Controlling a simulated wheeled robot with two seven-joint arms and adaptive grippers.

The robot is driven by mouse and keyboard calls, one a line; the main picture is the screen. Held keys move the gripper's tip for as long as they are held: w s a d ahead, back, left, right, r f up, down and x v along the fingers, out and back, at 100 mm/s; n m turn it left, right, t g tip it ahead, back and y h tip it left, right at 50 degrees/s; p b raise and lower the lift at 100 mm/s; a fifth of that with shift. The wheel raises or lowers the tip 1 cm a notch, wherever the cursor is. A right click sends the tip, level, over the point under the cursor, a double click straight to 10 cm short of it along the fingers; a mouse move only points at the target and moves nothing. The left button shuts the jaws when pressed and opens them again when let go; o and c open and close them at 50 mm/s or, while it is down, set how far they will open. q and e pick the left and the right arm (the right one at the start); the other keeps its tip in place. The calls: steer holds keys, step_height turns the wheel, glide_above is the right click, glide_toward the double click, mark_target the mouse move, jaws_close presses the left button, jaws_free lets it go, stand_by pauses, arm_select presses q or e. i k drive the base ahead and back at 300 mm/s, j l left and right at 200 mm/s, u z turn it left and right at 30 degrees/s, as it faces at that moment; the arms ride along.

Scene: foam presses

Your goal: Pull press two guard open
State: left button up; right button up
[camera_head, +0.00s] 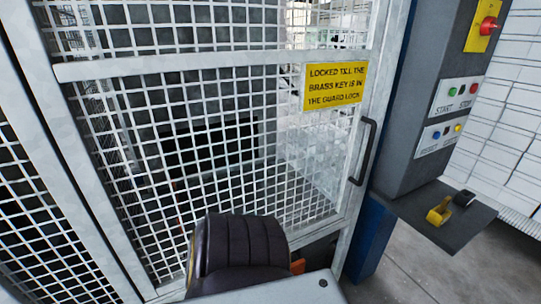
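The press guard (215,66) is a pale metal frame with white wire mesh, filling the left and middle of the head view. It looks shut, its right edge beside the grey control column. A dark vertical bar handle (363,152) is on its right stile. A yellow sign (335,87) on the guard reads "LOCKED TILL THE BRASS KEY IS IN THE GUARD LOCK". I cannot read a press number. Neither of my grippers is in view, and nothing touches the handle.
The grey control column (416,100) carries buttons and a red knob (488,25) on a yellow plate. A dark shelf (455,232) juts out below, with a yellow piece (440,211) and a black piece (464,198). A black ribbed shape is low in front; I cannot identify it.

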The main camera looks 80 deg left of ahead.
mark_target(330, 78)
steer(key=u, duration=2.6)
